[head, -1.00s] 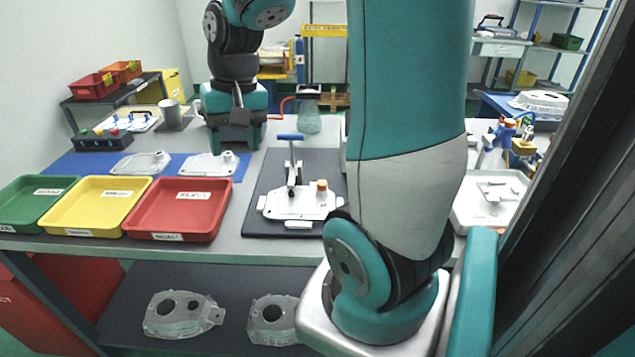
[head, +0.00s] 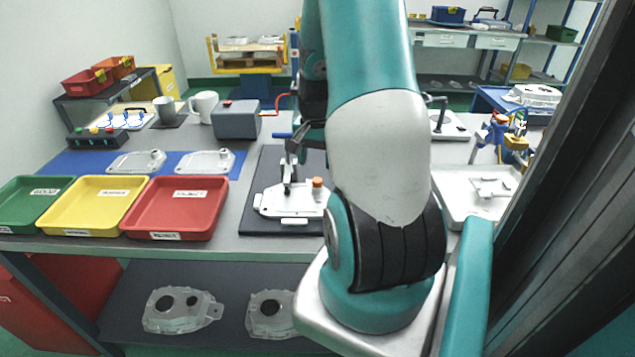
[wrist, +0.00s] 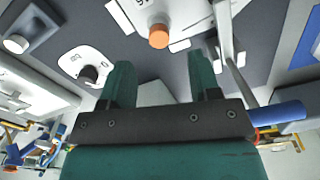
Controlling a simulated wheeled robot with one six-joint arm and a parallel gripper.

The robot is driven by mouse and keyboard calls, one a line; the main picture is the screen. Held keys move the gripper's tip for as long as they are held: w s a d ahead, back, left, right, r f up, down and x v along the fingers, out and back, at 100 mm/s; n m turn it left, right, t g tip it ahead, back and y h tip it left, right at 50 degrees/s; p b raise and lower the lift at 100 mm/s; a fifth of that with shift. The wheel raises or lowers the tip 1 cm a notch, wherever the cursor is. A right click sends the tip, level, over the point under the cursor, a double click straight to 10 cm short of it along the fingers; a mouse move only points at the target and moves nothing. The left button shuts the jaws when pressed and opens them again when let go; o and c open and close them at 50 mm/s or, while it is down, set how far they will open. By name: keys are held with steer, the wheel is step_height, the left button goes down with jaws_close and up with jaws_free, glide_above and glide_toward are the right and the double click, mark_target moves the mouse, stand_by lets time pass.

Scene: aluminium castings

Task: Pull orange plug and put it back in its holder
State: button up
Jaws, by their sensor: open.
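The orange plug (head: 318,184) stands in the right side of a pale casting (head: 285,202) on the dark mat. In the wrist view the plug (wrist: 158,36) sits in the casting near the top edge. My gripper (wrist: 162,85) is open and empty, its two teal fingers pointing toward the plug but apart from it. The gripper is hidden behind my arm in the head view. A clamp (head: 289,165) with a blue handle stands at the casting; the handle (wrist: 277,117) also shows right of my gripper. I cannot make out the plug's holder for certain.
Green (head: 30,227), yellow (head: 75,232) and red (head: 165,235) trays line the left front. A grey box (head: 237,122) stands at the back. A pale plate with a black knob (wrist: 88,73) lies left of my fingers. A white tray (head: 450,222) stands at the right.

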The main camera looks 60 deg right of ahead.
mark_target(317, 180)
steer(key=shift+d+f+p, duration=0.15)
steer(key=shift+f+p, duration=0.4)
steer(key=shift+f, duration=2.5)
steer(key=c, duration=1)
